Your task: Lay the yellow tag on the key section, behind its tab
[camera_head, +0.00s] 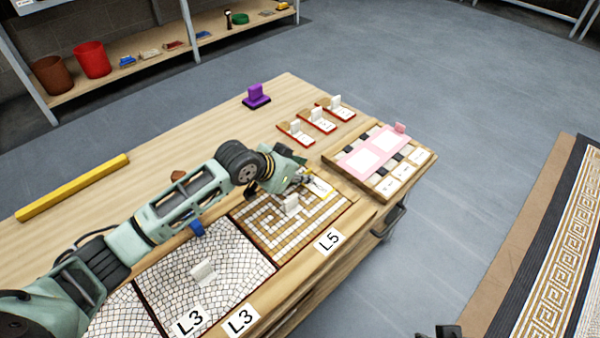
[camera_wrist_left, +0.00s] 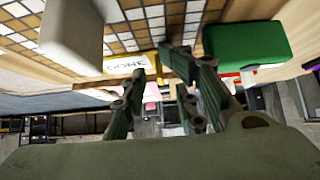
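The key section (camera_head: 262,238), a tan and white meander panel, lies at the table's near right, by the L5 label. Its white upright tab (camera_head: 291,204) stands on it. The yellow tag (camera_head: 319,186) lies at the panel's far right part, behind the tab; its yellow-edged face with DONE shows in the left wrist view (camera_wrist_left: 126,65). My left gripper (camera_head: 303,180) is just beside the tag, low over the panel. Its fingers look apart, with nothing seen between them. Part of my right gripper (camera_head: 440,331) shows at the bottom edge; its fingers are unclear.
A pale stone panel (camera_head: 222,246) with a white tab lies left of the key section. A tray (camera_head: 415,157) with pink and white cards lies to the right. Several red-edged cards (camera_head: 318,121) and a purple stand (camera_head: 256,97) are behind. A green block (camera_wrist_left: 245,45) shows in the wrist view.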

